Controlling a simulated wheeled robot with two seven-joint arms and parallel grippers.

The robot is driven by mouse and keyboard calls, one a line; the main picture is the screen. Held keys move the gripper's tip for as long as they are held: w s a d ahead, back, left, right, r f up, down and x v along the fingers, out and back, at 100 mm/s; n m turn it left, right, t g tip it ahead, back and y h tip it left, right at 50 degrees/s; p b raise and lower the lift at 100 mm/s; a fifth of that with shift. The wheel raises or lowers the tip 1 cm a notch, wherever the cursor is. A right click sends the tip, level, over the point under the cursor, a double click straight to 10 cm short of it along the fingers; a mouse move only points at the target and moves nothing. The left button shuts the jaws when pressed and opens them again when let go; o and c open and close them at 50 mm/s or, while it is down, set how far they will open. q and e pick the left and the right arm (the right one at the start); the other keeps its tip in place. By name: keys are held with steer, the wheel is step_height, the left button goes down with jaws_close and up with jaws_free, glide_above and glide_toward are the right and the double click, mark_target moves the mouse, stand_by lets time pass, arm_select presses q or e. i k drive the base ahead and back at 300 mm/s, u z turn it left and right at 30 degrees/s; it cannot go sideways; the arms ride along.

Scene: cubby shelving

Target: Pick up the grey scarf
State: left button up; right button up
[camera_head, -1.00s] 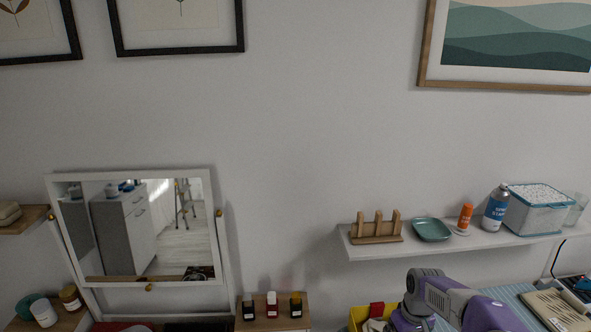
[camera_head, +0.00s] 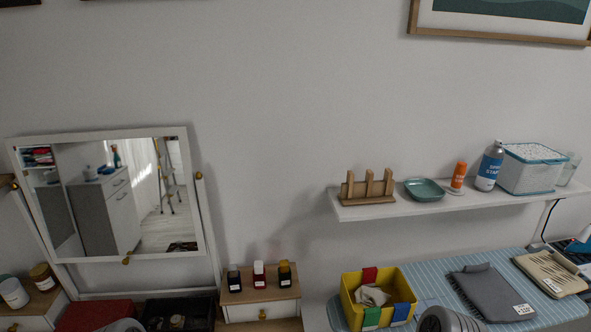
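The grey scarf (camera_head: 488,291) is a flat, folded grey cloth with a white tag at its lower right corner. It lies on the blue striped ironing board (camera_head: 437,287) at the lower right, to the right of a yellow bin. Nothing touches it. Rounded grey parts of my own arms show at the bottom edge, one at the lower left and one just below and left of the scarf. No gripper fingers are visible in this view.
The yellow bin (camera_head: 349,303) holds a pale cloth and has coloured tags. A folded beige cloth (camera_head: 549,273) lies right of the scarf. A white wall shelf (camera_head: 380,210) with a bottle, tray and box hangs above. An iron (camera_head: 581,244) stands at the far right.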

mark_target(496, 301)
steer(key=z, duration=2.95)
steer(key=i, duration=1.95)
steer(key=u, duration=3.5)
